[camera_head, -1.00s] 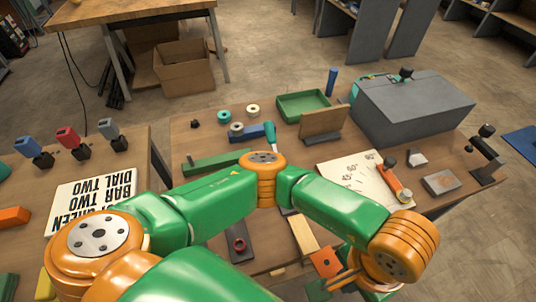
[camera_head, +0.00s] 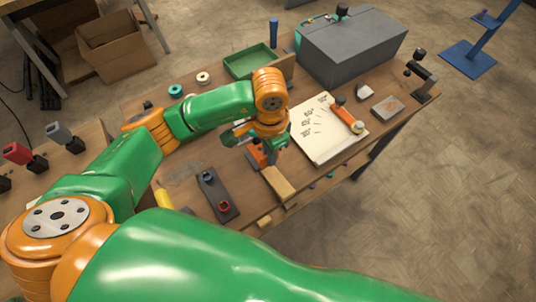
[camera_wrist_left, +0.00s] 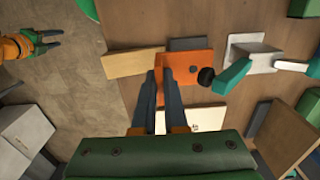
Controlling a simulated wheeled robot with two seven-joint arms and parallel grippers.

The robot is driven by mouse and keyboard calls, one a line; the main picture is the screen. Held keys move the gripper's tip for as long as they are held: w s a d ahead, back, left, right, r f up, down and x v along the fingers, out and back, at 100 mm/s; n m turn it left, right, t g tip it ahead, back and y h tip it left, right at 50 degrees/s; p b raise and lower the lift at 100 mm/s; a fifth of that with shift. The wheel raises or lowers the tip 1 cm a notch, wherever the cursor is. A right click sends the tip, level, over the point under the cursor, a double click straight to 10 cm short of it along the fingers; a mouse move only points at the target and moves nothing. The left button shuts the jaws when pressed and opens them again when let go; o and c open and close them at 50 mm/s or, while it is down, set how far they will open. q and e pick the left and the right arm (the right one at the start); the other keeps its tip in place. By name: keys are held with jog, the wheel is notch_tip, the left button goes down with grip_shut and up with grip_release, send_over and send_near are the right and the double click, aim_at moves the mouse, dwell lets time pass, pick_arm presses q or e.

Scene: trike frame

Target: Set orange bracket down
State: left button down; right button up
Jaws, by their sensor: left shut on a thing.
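In the left wrist view, the gripper's dark fingers (camera_wrist_left: 160,82) are close together at the left part of the orange bracket (camera_wrist_left: 190,70). Whether the bracket touches the surface beneath it, I cannot tell. My right gripper (camera_wrist_left: 57,40) shows at the upper left of the wrist view, open and empty, away from the bracket over the floor.
A light wooden block (camera_head: 278,182) lies in front of the bracket. A dark plate with red and blue rings (camera_head: 217,195) is to the left. A green tray (camera_head: 250,64) and grey box (camera_head: 355,45) stand behind.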

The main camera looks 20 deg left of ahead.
pick_arm(q)
jog(key=f, duration=0.1)
jog(key=f+p, duration=0.1)
jog(key=shift+w+a+f, duration=0.1)
jog(key=shift+a+f, duration=0.15)
jog(key=shift+f, duration=0.45)
jog(key=shift+f, duration=0.1)
jog(key=shift+f, duration=0.15)
jog(key=c, duration=1)
grip_release()
jog(key=shift+o, duration=0.2)
jog(key=shift+r, duration=0.2)
